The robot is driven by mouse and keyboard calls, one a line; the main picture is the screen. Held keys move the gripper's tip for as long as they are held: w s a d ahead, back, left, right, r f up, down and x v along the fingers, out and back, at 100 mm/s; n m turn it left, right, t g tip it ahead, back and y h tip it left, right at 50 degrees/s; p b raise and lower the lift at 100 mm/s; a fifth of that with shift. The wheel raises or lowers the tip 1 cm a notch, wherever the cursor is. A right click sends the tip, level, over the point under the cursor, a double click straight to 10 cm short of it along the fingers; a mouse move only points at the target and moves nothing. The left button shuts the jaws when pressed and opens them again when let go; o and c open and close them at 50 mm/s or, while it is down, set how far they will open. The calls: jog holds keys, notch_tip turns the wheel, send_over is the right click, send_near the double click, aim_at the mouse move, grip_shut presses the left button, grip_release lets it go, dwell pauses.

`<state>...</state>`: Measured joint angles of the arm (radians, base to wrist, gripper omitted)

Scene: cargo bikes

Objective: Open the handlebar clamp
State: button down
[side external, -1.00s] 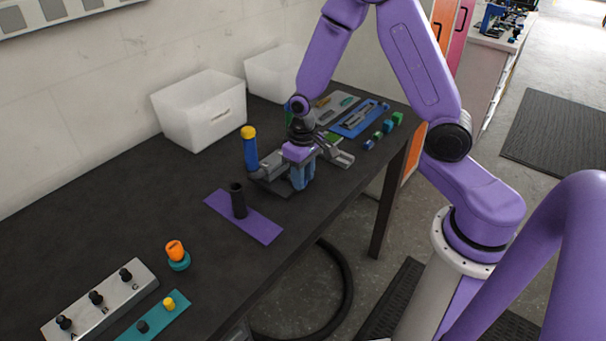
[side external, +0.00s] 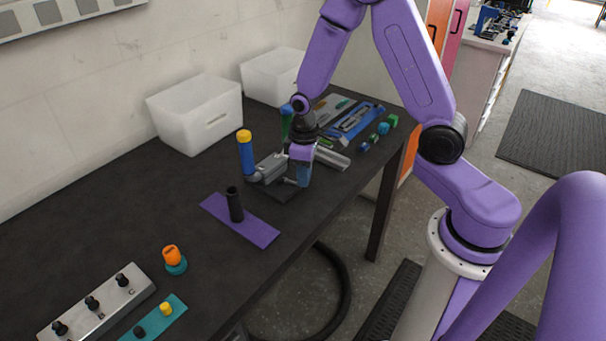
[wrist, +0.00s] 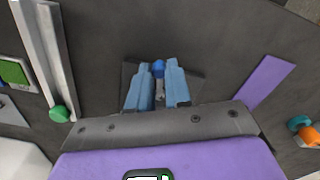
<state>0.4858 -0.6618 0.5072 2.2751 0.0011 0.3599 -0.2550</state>
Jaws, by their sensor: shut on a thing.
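The grey handlebar clamp (side external: 270,167) sits on a dark base plate on the bench, with a blue upright post (side external: 246,158) with a yellow top at its left end. My gripper (side external: 303,178) is low over the clamp's right end, fingers pointing down. A thin grey lever (side external: 289,181) runs from the clamp to the fingers. In the wrist view, the blue fingers of my gripper (wrist: 158,88) stand either side of this grey part, with a blue tip (wrist: 158,68) just beyond it. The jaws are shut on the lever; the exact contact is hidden.
A purple plate (side external: 258,229) with a black upright tube stands in front left. A grey rail (side external: 331,159) and blue tray (side external: 356,124) lie behind right. White bins (side external: 196,115) line the wall. An orange knob (side external: 172,254) stands near left. Bench between is clear.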

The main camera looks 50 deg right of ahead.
jog(key=c, duration=1.1)
grip_release()
jog(key=shift+o, duration=0.2)
jog(key=shift+r, duration=0.1)
notch_tip(320, 180, up, 17)
jog(key=shift+r, duration=0.15)
jog(key=s+a+f+n, duration=0.1)
jog(key=s+a+n, duration=0.2)
jog(key=s, duration=0.8)
jog(key=s+a+f+n, duration=0.1)
jog(key=s+a+n, duration=0.2)
jog(key=s, duration=0.9)
jog(key=shift+s+a+f+n, duration=0.2)
jog(key=shift+s+a+n, duration=0.1)
jog(key=shift+n, duration=0.5)
